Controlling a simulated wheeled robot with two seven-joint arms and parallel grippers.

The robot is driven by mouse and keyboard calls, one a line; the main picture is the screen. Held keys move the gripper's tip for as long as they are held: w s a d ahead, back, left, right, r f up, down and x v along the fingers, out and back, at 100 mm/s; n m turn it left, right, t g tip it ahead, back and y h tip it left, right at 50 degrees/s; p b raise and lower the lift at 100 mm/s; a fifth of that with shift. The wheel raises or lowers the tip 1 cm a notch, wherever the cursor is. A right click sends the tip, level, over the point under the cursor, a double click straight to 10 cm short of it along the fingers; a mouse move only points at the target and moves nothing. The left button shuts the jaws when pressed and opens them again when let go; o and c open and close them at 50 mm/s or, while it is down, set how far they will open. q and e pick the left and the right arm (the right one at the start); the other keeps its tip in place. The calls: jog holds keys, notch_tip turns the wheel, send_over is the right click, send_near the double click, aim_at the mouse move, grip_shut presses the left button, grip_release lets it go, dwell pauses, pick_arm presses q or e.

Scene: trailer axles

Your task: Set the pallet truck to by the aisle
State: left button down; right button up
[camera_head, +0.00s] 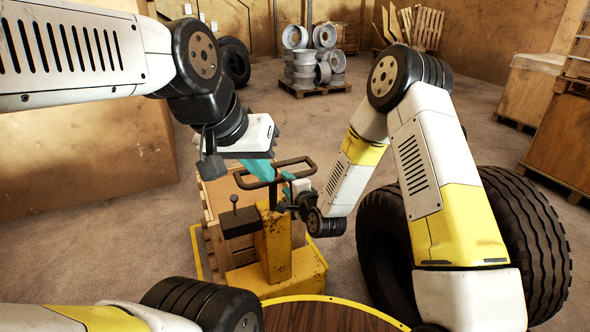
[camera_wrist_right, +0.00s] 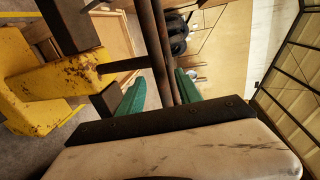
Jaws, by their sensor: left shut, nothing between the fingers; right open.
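The yellow pallet truck (camera_head: 275,245) stands upright in the middle of the head view, with a dark looped handle (camera_head: 276,160) on top and a small black lever at its left. In the right wrist view, its rusty yellow body (camera_wrist_right: 60,75) is at the left. My right gripper (camera_head: 288,183) is at the right side of the handle. It is open, and the handle's dark bars (camera_wrist_right: 158,45) pass between its green fingers in the wrist view; contact cannot be told. My left gripper (camera_head: 260,169) is shut and empty, close to the handle's left side.
A wooden crate or pallet load (camera_head: 216,203) sits behind the truck's post. Large black tyres (camera_head: 530,240) stand at the right. A pallet of wheel rims (camera_head: 315,65) is at the back. Wooden boxes (camera_head: 558,135) line the right. Bare floor (camera_head: 440,110) lies between.

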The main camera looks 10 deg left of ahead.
jog(key=x, duration=0.7)
jog(key=shift+w, duration=0.25)
jog(key=shift+a, duration=0.15)
grip_shut()
dwell(1.0)
